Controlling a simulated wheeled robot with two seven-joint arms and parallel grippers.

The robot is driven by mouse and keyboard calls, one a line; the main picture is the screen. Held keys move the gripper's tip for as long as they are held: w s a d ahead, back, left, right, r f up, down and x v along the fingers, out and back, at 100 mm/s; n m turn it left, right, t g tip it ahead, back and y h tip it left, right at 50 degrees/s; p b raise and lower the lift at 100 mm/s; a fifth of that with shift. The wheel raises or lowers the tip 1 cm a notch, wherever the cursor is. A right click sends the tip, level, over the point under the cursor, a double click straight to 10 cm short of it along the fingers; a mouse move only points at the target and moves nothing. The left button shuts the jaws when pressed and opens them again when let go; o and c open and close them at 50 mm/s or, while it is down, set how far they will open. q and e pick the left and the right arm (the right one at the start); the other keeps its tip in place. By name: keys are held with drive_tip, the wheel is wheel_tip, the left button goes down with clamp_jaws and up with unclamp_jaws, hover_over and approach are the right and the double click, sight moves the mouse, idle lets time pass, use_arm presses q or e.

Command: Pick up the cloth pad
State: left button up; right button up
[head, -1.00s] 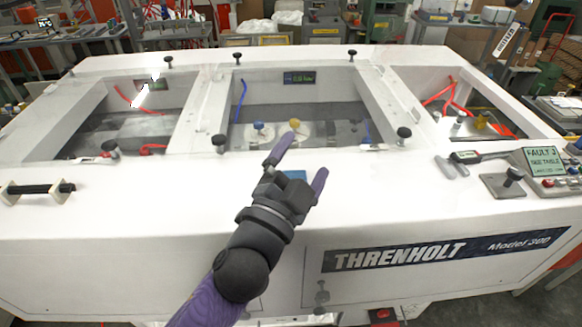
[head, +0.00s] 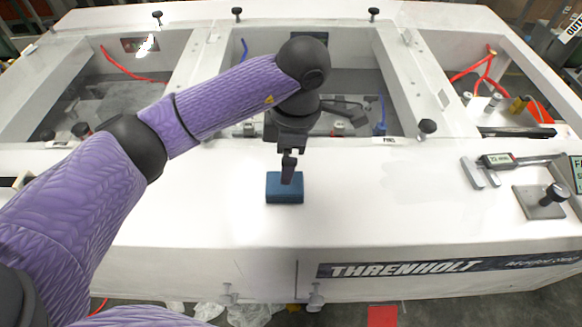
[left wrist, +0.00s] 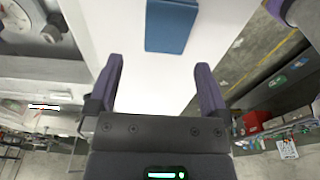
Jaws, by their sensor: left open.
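The cloth pad (head: 284,195) is a small blue rectangular block lying flat on the white front ledge of the machine. In the left wrist view the pad (left wrist: 171,25) lies ahead of the fingertips, between their lines, with white surface showing between. My left gripper (head: 288,170) points down at the pad from above; its fingers overlap the pad's back part in the head view. In the left wrist view my left gripper (left wrist: 160,75) is open and empty, its two purple fingers apart. My right gripper does not show.
A digital caliper (head: 510,160) and a metal plate with a black knob (head: 541,200) lie on the ledge to the right. Open glass-covered bays with hoses are behind the ledge. The ledge around the pad is clear.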

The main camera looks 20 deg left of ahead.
sight(285, 187)
use_arm(q)
drive_tip(key=shift+s+a+f+p, duration=0.1)
drive_tip(key=shift+s+f+p, duration=0.1)
drive_tip(key=shift+s+f, duration=0.3)
drive_tip(key=shift+s+a+f+p, duration=0.1)
drive_tip(key=shift+s+f+p, duration=0.05)
drive_tip(key=shift+f, duration=0.55)
wheel_tip(285, 187, down, 5)
drive_tip(key=shift+w+r+p, duration=0.1)
drive_tip(key=shift+w+p, duration=0.05)
drive_tip(key=shift+p, duration=0.35)
drive_tip(key=c, duration=1)
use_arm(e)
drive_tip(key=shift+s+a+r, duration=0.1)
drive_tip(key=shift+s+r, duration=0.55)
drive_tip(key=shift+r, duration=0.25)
